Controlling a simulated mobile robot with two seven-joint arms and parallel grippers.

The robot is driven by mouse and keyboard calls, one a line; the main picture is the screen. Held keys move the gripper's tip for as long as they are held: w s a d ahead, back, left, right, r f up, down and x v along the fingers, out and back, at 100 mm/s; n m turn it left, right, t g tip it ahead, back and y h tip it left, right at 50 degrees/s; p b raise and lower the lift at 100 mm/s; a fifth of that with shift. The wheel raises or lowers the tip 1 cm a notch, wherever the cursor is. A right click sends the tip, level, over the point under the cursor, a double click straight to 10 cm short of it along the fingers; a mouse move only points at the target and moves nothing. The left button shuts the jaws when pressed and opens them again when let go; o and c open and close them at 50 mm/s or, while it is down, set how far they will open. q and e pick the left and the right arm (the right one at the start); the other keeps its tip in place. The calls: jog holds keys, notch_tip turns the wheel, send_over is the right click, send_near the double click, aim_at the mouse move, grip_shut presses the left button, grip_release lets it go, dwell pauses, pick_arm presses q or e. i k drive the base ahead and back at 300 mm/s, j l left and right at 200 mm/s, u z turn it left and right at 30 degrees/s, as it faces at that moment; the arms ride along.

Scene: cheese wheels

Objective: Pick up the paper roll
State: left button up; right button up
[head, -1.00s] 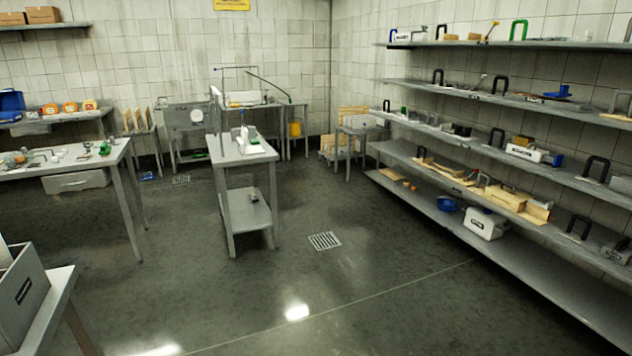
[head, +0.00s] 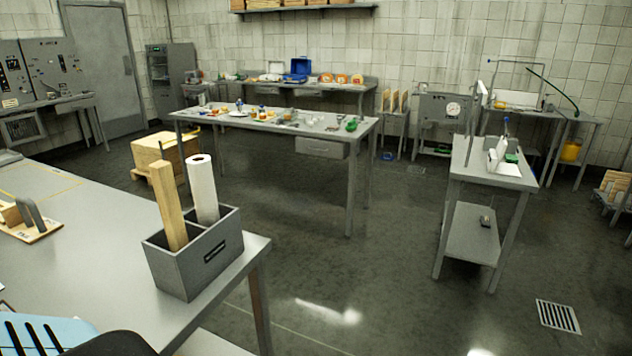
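The white paper roll (head: 202,188) stands upright, slightly tilted, in the right compartment of a grey two-part box (head: 208,262). Its lower end is hidden inside the box. A wooden block (head: 167,205) stands in the left compartment beside it. The box sits near the right corner of a grey metal table (head: 95,245) at the left. Neither of my grippers can be made out in the head view. A dark shape shows at the bottom left edge, too cut off to identify.
A long worktable (head: 275,122) with small items stands behind. A wooden crate (head: 165,155) is on the floor behind the near table. A narrow table (head: 490,172) stands at the right. Open floor with a drain grate (head: 558,316) lies between.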

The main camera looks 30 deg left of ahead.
aim_at(199, 167)
jog(key=i+l+u, duration=0.1)
jog(key=i+u, duration=0.25)
jog(key=i, duration=1)
jog(key=i+u, duration=0.3)
jog(key=i, duration=0.35)
jog(key=i+u, duration=0.3)
jog(key=i, duration=0.35)
jog(key=i+l+u, duration=0.1)
jog(key=i+u, duration=0.15)
jog(key=u, duration=3.2)
